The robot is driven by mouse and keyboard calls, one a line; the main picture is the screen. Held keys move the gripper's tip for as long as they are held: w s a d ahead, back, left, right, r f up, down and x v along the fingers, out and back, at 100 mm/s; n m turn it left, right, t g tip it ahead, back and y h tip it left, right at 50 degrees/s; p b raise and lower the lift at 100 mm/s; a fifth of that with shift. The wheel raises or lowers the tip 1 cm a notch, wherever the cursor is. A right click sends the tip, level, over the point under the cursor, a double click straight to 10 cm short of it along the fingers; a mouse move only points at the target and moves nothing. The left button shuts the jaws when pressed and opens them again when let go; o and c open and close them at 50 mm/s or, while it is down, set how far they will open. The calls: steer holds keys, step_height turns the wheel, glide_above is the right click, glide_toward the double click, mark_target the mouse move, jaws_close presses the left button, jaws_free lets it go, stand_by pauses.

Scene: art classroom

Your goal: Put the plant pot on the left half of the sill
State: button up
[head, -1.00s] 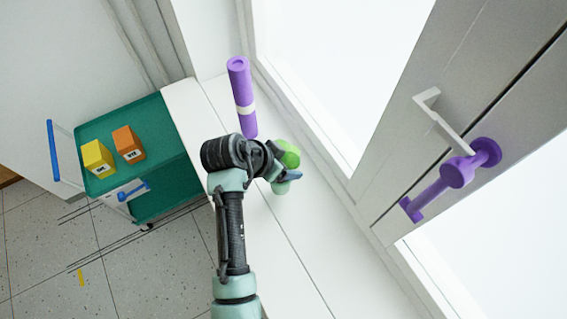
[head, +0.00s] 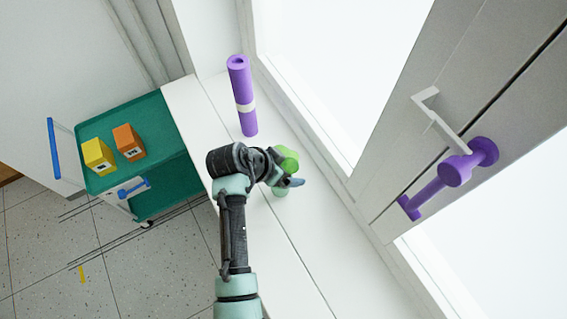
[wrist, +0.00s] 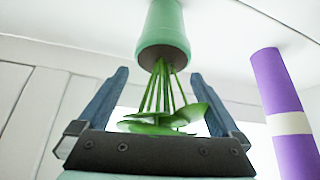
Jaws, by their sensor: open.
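The plant pot (head: 281,191) is light green with green leaves (head: 288,160); in the head view it is at the white sill (head: 315,235), partly hidden by my gripper (head: 284,176). In the wrist view the pot (wrist: 163,38) appears upside down at the top, against a white surface, with stems and leaves (wrist: 160,120) pointing toward my gripper (wrist: 158,85). The two fingers are apart, one on each side of the stems, and do not touch the pot there.
A window handle (head: 440,120) and a purple fitting (head: 450,180) are at right. A green cart (head: 150,180) with yellow and orange boxes is at left. The sill's near part is clear.

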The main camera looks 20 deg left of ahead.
steer(key=shift+r, duration=0.25)
steer(key=b+v, duration=0.1)
steer(key=v, duration=1)
steer(key=shift+s+r+b, duration=0.2)
steer(key=shift+r+b, duration=0.15)
steer(key=shift+a, duration=0.15)
